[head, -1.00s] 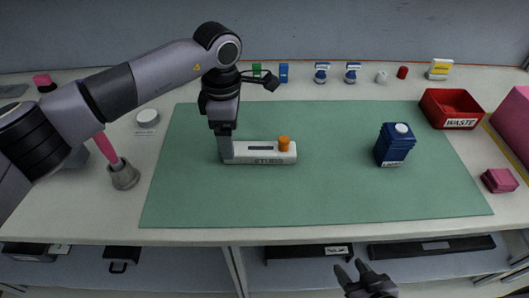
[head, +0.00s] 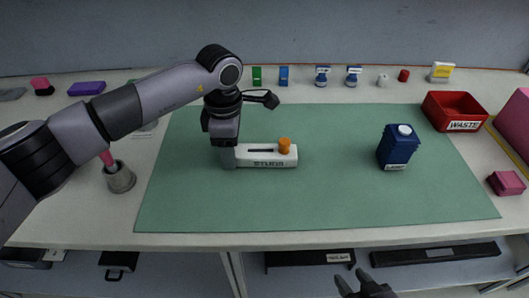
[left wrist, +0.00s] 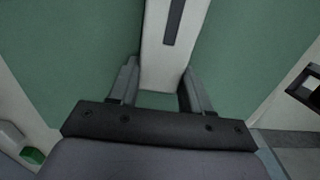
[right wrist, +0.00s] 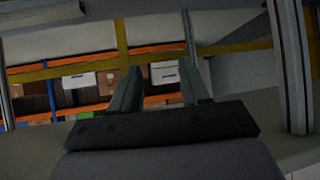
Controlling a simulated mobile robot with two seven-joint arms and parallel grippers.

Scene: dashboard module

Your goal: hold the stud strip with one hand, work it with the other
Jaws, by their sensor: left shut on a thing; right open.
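The white stud strip (head: 250,161), marked "STUDS", lies on the green mat (head: 330,205), with a dark slot along its top and an orange knob (head: 284,146) at its right end. My left gripper (head: 229,160) is shut on the strip's left end. In the left wrist view the strip (left wrist: 162,45) runs between the two fingers of that gripper (left wrist: 160,90). My right gripper (head: 357,280) is low at the front, below the table edge, away from the strip. In the right wrist view its fingers (right wrist: 162,85) are apart and empty, facing distant shelves.
A dark blue bottle (head: 397,150) with a white cap stands on the mat's right. A red waste bin (head: 452,111) is at the back right. Pink blocks (head: 506,183) lie at the right. A grey cup (head: 120,178) stands left. The mat's front middle is clear.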

